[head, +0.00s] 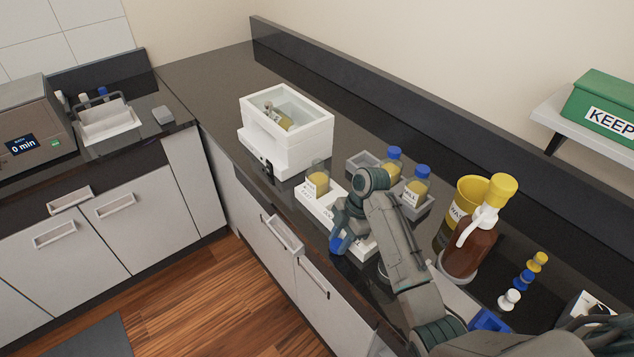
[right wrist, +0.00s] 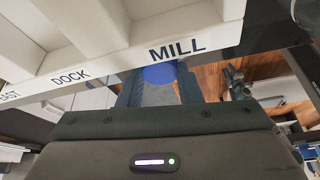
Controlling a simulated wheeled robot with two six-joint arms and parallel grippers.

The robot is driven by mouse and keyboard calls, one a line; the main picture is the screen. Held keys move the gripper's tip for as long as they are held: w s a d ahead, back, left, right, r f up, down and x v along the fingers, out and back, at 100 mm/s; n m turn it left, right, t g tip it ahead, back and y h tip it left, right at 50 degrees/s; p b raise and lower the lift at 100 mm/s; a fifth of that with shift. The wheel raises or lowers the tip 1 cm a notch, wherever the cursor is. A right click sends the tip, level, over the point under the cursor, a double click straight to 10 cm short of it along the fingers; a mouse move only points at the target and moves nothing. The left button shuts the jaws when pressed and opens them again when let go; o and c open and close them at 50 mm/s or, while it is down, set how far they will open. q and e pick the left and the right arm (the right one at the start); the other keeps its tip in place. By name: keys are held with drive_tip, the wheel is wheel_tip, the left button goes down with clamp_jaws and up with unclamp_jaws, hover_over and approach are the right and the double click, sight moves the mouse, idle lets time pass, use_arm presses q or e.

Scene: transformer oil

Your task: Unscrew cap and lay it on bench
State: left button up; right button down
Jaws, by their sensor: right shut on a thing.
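My right gripper (head: 341,241) is at the front edge of the bench, beside the right end of the white labelled rack (head: 312,205). It is shut on a blue cap (head: 336,244). In the right wrist view the blue cap (right wrist: 160,74) shows between the fingers, close to the rack's MILL label (right wrist: 178,50). I cannot tell whether it touches anything there. A glass bottle with yellow contents (head: 317,184) stands at the rack's left end, and no blue cap shows on it. Two similar bottles (head: 391,163) (head: 415,188) wear blue caps. My left gripper is not in view.
A white open box (head: 288,150) holding a tilted bottle stands behind the rack. Right of my arm stand a brown pump bottle (head: 470,250), a yellow waste container (head: 466,198) and several small stoppers (head: 524,280). The dark bench (head: 205,95) is clear at the far left.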

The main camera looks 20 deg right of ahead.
drive_tip(key=shift+f, duration=0.55)
idle(0.4)
drive_tip(key=c, duration=0.9)
unclamp_jaws()
drive_tip(key=shift+c, duration=0.2)
drive_tip(key=b+v, duration=0.1)
drive_tip(key=v, duration=0.1)
drive_tip(key=shift+w+d+r+b, duration=0.1)
drive_tip(key=shift+d+r+b, duration=0.1)
drive_tip(key=shift+b, duration=0.1)
drive_tip(key=p+v, duration=0.5)
drive_tip(key=v, duration=0.3)
drive_tip(key=shift+a+r, duration=0.1)
drive_tip(key=shift+r, duration=0.1)
drive_tip(key=shift+f, duration=0.15)
